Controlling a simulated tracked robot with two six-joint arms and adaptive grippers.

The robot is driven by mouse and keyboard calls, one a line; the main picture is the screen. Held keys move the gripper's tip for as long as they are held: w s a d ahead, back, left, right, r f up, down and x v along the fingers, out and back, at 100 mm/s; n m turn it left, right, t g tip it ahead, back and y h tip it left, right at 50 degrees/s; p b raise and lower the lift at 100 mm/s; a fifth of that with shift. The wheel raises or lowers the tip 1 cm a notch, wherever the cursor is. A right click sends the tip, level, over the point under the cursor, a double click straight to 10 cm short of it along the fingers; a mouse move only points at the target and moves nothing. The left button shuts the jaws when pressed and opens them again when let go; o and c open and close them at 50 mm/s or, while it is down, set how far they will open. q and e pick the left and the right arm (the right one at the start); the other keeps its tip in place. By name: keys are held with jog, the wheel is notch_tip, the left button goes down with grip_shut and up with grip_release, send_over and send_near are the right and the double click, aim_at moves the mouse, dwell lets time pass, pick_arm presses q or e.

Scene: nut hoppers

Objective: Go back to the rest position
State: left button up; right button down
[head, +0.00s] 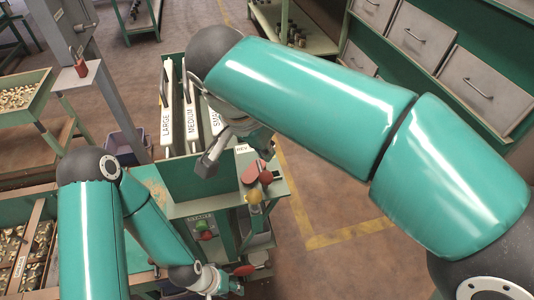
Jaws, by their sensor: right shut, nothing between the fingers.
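My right gripper (205,166) is shut and empty. It hangs beside the green machine box, below the white panels labelled LARGE (166,120), MEDIUM (191,120) and SMALL (214,122). My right arm crosses the upper middle of the view and hides part of the machine. My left gripper (236,287) is low at the bottom edge, in front of the machine and near a red handle (244,270). Its fingers are too small and partly cut off to tell if they are open, and whether it touches the handle cannot be told.
A control box has red and green buttons (204,230). Red, yellow and orange knobs (265,178) stand beside a REV label (242,149). Trays of nuts (18,98) are at left. Drawers (490,80) stand at upper right. Floor with yellow tape (345,235) is open at right.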

jog(key=shift+r, duration=0.1)
dwell(0.4)
jog(key=shift+w+d, duration=0.1)
jog(key=shift+d, duration=0.1)
jog(key=w+d+f+m+g+h+p, duration=0.1)
jog(key=d+f+m+g+p, duration=0.35)
jog(key=d+f, duration=1.15)
jog(key=s+d+f+n+g+y+p, duration=0.2)
jog(key=s+d+f+g+y+p, duration=0.15)
jog(key=s+f, duration=0.5)
jog(key=s+a+f+n+t+y+p, duration=0.2)
jog(key=s+a+f+n+y, duration=0.15)
jog(key=s+f, duration=0.7)
jog(key=w+n+t, duration=0.3)
jog(key=shift+w+a+r, duration=0.2)
jog(key=shift+w+r, duration=0.05)
